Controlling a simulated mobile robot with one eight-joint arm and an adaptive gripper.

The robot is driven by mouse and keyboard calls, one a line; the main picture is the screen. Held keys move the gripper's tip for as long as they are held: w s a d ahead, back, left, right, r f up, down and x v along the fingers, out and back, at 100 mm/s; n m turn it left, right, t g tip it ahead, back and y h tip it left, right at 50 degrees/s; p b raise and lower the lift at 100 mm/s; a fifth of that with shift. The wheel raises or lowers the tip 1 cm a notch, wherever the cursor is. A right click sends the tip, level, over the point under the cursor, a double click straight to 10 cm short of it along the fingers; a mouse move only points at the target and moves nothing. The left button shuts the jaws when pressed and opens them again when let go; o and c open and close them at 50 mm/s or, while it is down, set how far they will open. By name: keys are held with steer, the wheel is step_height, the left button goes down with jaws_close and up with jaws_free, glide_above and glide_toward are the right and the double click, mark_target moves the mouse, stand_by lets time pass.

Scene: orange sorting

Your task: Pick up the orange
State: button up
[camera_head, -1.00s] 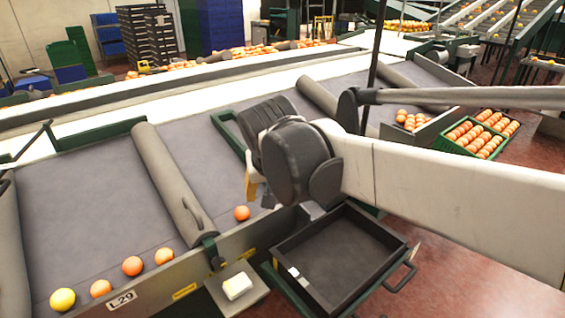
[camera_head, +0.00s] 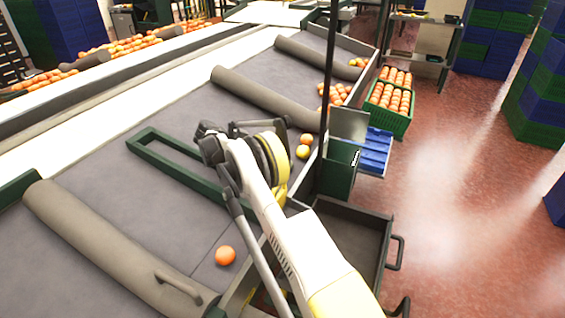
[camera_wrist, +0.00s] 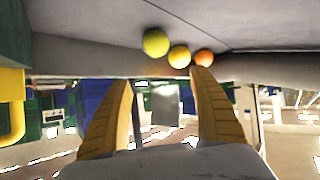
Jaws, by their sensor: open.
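A single orange (camera_head: 226,256) lies on the grey sorting surface (camera_head: 110,205), left of my arm in the head view. An orange fruit (camera_head: 306,139) and a yellowish one (camera_head: 302,152) lie past my arm's end. In the wrist view, a green-yellow fruit (camera_wrist: 156,42), a yellow fruit (camera_wrist: 179,56) and an orange fruit (camera_wrist: 204,57) sit in a row beyond the fingertips. My gripper (camera_wrist: 164,78) is open, with its two yellow fingers apart and nothing between them. Its fingertips are hard to make out in the head view.
A dark empty tray (camera_head: 352,238) stands right of my arm. A green crate (camera_head: 388,122) full of oranges stands farther back, near a blue crate (camera_head: 375,150). Grey rollers (camera_head: 265,100) and a green frame (camera_head: 175,170) stand on the surface. A dark post (camera_head: 328,100) rises near my arm.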

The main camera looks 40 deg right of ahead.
steer(key=shift+m+g+h, duration=0.3)
steer(key=shift+m, duration=0.2)
steer(key=f, duration=0.1)
steer(key=d+f+b, duration=0.1)
steer(key=f, duration=0.1)
steer(key=d+f+b, duration=0.1)
steer(key=shift+s+d+f, duration=0.15)
steer(key=shift+f, duration=0.25)
steer(key=b+x, duration=0.3)
steer(key=x, duration=0.2)
steer(key=shift+s+f, duration=0.2)
steer(key=shift+f, duration=0.05)
steer(key=shift+r, duration=0.1)
steer(key=shift+c, duration=0.6)
steer(key=c, duration=1.2)
